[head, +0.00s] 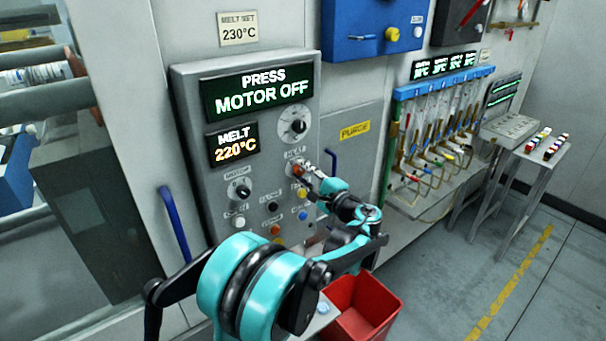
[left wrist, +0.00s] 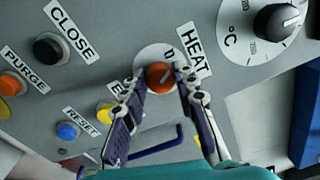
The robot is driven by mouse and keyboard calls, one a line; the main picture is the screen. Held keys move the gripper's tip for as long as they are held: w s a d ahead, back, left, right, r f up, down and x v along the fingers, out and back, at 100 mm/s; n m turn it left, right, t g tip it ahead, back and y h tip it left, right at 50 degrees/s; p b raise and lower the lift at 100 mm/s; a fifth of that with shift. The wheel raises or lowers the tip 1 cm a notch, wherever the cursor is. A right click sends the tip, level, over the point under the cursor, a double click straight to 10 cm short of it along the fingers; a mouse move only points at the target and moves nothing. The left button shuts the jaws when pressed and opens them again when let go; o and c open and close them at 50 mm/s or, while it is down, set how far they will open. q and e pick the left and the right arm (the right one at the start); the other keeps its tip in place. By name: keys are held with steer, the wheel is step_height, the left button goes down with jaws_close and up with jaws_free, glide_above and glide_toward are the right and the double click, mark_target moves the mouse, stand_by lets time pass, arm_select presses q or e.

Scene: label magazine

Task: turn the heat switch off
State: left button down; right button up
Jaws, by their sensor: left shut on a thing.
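The heat switch (left wrist: 160,77) is an orange-red round knob on a white disc, beside the HEAT label (left wrist: 193,50) in the left wrist view. In the head view the heat switch (head: 297,169) is partly covered by my gripper. My left gripper (head: 303,172) is at the grey control panel (head: 190,110), its two fingers on either side of the knob. In the left wrist view my left gripper (left wrist: 160,80) is shut on the knob. The knob's pale pointer line is tilted. The right gripper does not show.
The display (head: 257,97) reads PRESS MOTOR OFF and the melt display (head: 235,146) reads 220°C. A temperature dial (head: 294,126), a motor knob (head: 240,190) and several push buttons surround the switch. A red bin (head: 375,300) stands below. A blue handle (head: 174,222) is at left.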

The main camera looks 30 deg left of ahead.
arm_select(q)
steer(key=shift+n, duration=0.6)
steer(key=c, duration=1.2)
jaws_free()
steer(key=shift+o, duration=0.2)
steer(key=v, duration=1.2)
